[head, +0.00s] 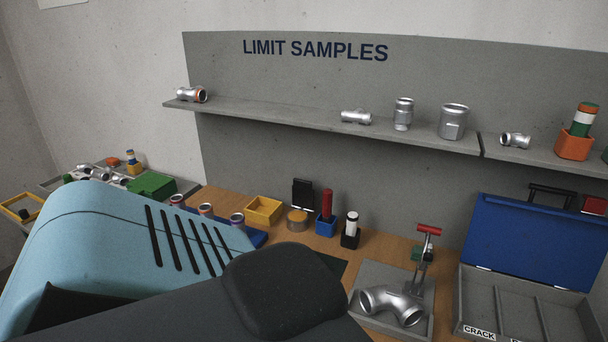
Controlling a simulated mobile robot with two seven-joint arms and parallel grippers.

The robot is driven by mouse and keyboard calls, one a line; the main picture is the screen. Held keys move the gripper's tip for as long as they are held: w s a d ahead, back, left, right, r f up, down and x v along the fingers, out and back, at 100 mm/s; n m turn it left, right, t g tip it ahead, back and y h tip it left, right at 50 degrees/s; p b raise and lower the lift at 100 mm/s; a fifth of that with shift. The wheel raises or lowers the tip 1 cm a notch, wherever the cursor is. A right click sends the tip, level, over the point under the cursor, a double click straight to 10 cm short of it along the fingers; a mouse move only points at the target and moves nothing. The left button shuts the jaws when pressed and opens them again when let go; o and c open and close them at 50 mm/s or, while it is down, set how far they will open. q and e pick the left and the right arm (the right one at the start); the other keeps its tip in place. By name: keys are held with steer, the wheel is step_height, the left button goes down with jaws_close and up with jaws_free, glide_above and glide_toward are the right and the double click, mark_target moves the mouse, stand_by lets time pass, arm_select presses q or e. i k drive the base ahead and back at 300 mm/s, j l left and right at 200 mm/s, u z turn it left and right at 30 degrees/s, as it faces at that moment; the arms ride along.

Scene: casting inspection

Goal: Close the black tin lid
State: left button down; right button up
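A black, upright, flat piece (302,194) stands near the back of the wooden bench, at the foot of the grey panel. It looks like the raised lid of the black tin, but it is small and I cannot make out a hinge. A round tin-like thing with an orange-yellow top (297,217) sits just in front of it; whether the two are joined I cannot tell. Neither of my grippers shows. My large light-blue and black body parts fill the lower left and hide the near part of the bench.
A yellow bin (264,211) stands left of the black piece. A red-handled tool in a blue block (326,219) and a black-and-white one (351,229) stand right. A clamp fixture (424,259) and pipe elbow (393,304) are front right. An open blue-lidded case (530,241) stands far right.

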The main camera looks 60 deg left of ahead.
mark_target(302, 191)
steer(key=k+j+z, duration=0.2)
steer(key=j, duration=0.2)
steer(key=k+j+z, duration=0.3)
steer(key=k+j, duration=1.2)
steer(key=j, duration=0.1)
